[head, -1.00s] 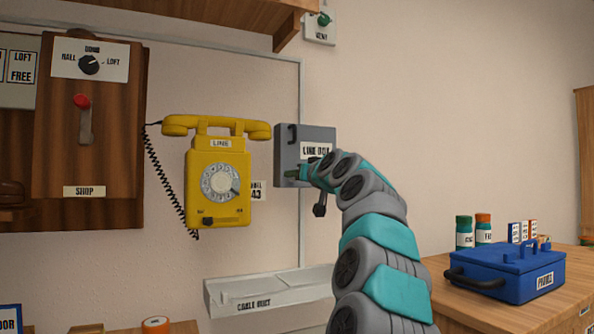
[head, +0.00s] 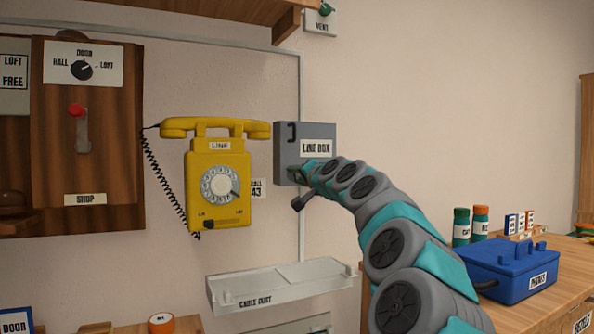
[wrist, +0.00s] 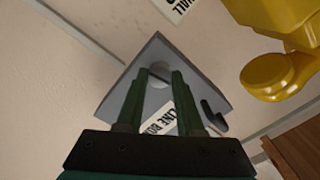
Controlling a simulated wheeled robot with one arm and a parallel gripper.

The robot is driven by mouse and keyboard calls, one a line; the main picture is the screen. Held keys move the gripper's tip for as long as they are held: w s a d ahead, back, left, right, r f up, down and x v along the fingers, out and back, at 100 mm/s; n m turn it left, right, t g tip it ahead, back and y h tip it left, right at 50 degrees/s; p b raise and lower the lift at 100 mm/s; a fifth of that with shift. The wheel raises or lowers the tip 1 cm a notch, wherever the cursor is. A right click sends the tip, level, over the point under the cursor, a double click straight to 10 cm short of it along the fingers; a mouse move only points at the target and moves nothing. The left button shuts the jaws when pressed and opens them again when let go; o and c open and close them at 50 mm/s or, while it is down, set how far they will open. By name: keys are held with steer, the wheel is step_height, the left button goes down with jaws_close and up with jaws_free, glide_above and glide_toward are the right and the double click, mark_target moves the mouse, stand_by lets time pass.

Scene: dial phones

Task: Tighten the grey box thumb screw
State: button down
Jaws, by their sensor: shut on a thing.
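The grey line box (head: 306,132) is on the wall just right of the yellow phone, its lid closed. In the wrist view the box (wrist: 135,90) looks tilted, with its label between and behind my fingers. My gripper (head: 297,172) is at the box's lower left part. In the wrist view my gripper's green fingers (wrist: 159,82) stand on either side of a small round grey thumb screw (wrist: 159,70) and are shut on it. The screw is hidden by my fingers in the head view.
The yellow dial phone (head: 219,185) hangs close on the left, with a coiled black cord. A pale cable duct tray (head: 283,287) is below. A blue box (head: 512,268) and small bottles (head: 470,226) stand on the wooden bench at right.

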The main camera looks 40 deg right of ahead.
steer(key=shift+m, duration=0.3)
steer(key=c, duration=0.5)
jaws_free()
steer(key=shift+b+v, duration=0.45)
steer(key=shift+v, duration=3.45)
steer(key=shift+d, duration=0.1)
